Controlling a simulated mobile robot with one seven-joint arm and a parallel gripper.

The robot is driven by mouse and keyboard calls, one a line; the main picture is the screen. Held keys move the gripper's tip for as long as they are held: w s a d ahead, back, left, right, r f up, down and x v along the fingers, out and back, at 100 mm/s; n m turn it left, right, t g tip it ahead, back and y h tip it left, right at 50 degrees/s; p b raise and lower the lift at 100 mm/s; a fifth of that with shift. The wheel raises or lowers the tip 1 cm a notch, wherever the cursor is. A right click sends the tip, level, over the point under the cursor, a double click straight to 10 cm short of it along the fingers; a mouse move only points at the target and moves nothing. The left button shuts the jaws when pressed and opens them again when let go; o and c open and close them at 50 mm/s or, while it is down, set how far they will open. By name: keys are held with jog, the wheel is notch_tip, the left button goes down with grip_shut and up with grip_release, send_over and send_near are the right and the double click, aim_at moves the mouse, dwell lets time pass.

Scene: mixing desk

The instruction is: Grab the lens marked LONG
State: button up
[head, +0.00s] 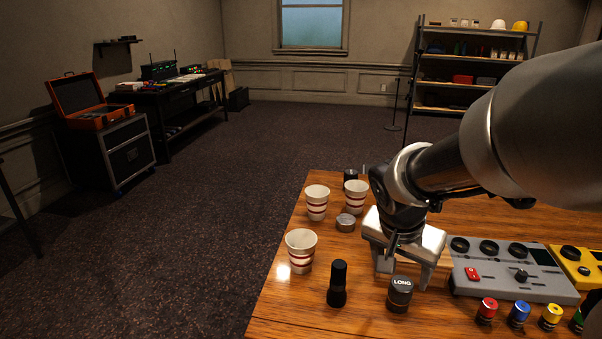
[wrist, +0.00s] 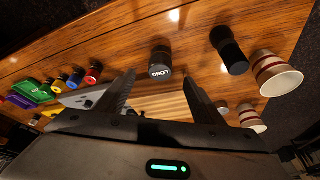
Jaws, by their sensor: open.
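The lens marked LONG (head: 400,293) is a short black cylinder with white lettering on its top. It stands upright near the table's front edge. In the wrist view the LONG lens (wrist: 160,62) is beyond the fingertips, between their lines. My gripper (head: 402,280) is open and empty, just behind the lens in the head view; it also shows in the wrist view (wrist: 160,78). A taller, unmarked black cylinder (head: 338,284) with a narrower upper part stands to the left of the LONG lens.
Three striped cups, one of them nearest (head: 301,251), stand at the left. A small grey tin (head: 345,222) sits near them. A grey mixer (head: 510,272) and several coloured cylinders, including a red one (head: 487,310), lie to the right. Bare wood surrounds the lens.

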aim_at(401, 286)
jog(key=b+x, duration=0.1)
jog(key=x, duration=0.5)
jog(key=shift+f, duration=0.2)
jog(key=b+x, duration=0.1)
jog(key=x, duration=0.1)
jog(key=b+x, duration=0.1)
jog(key=x, duration=0.2)
jog(key=shift+w+d+f, duration=0.15)
jog(key=shift+w+f, duration=0.05)
jog(key=shift+w, duration=0.1)
jog(key=c, duration=1.4)
